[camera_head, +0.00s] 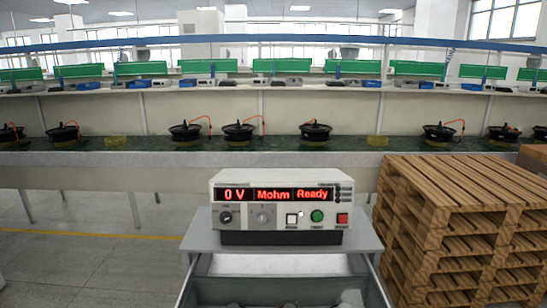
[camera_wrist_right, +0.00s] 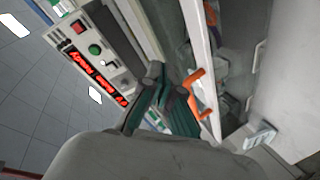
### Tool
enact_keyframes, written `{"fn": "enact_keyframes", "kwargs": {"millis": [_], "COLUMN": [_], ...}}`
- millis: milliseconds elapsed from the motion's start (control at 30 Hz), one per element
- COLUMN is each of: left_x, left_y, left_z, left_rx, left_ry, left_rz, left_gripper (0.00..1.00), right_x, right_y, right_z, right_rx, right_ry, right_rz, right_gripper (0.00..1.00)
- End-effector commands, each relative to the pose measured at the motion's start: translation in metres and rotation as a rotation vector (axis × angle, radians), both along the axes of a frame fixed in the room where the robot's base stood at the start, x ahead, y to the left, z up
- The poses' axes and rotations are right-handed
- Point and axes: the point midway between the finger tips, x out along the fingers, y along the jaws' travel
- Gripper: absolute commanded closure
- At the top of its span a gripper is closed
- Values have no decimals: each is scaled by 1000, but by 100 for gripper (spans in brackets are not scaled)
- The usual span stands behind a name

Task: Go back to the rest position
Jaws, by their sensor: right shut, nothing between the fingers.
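The tester (camera_head: 281,208) is a white box with a red display reading "0 V", "Mohm" and "Ready". It stands upright on a grey stand in the head view. It also shows, tilted, at the upper left of the right wrist view (camera_wrist_right: 97,62). My right gripper (camera_wrist_right: 167,84) is shut and empty, with dark green fingers, and appears in front of the tester. An orange part (camera_wrist_right: 197,90) lies just to the right of its fingers; I cannot tell if they touch. Neither gripper shows in the head view.
The grey stand (camera_head: 365,238) has an open bin-like part below. Wooden pallets (camera_head: 440,195) are stacked close on the right. A long workbench (camera_head: 100,158) with several black hub motors (camera_head: 238,132) runs across behind. Open floor (camera_head: 90,262) lies on the left.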

Motion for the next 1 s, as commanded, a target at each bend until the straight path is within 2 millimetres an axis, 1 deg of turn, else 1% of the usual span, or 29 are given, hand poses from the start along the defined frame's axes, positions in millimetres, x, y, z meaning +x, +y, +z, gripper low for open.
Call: {"fn": "enact_keyframes", "kwargs": {"millis": [33, 100, 200, 267, 300, 500, 700, 867, 1000], "left_x": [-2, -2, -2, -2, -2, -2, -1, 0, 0], "left_y": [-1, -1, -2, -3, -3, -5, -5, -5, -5], "left_z": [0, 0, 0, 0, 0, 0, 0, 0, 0], "left_rx": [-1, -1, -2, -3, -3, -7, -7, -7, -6], "left_ry": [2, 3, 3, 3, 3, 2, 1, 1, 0], "left_rz": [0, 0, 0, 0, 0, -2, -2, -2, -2], "left_gripper": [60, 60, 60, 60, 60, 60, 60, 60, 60], "right_x": [-21, -50, -87, -107, -121, -178, -229, -219, -214], "right_y": [-4, -11, -19, -22, -25, -33, -38, -37, -36], "right_z": [-16, -34, -53, -61, -65, -78, -81, -119, -154], "right_rx": [58, 128, 203, 237, 255, 328, 375, 367, 360], "right_ry": [113, 263, 434, 517, 570, 777, 944, 960, 973], "right_rz": [-56, -138, -246, -302, -339, -500, -647, -650, -651], "right_gripper": [100, 100, 100, 100, 100, 100, 100, 100, 100]}}
